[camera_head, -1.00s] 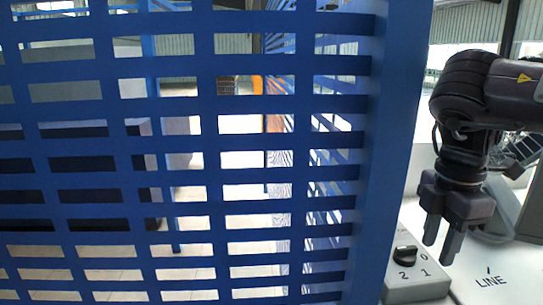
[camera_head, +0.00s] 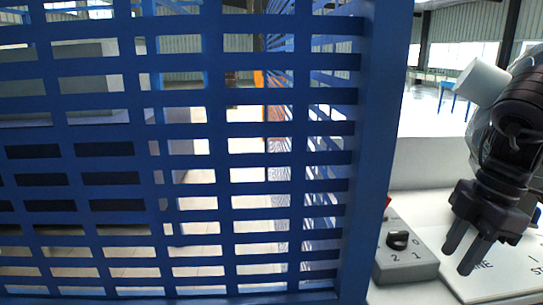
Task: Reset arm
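My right gripper (camera_head: 463,255) hangs at the right side of the head view, fingers pointing down and to the left. Its two fingers stand apart with a gap between them, and nothing shows between them. It is to the right of a grey switch box (camera_head: 415,268) with a black knob (camera_head: 397,240) and the marks 0, 1 and 2. No touch with the box shows. My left gripper is out of view, and no amber bottle shows.
A blue slatted panel (camera_head: 355,150) fills the left and middle of the view. A white board (camera_head: 475,285) with partly hidden lettering lies under my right gripper. A small red part (camera_head: 388,203) shows behind the switch box.

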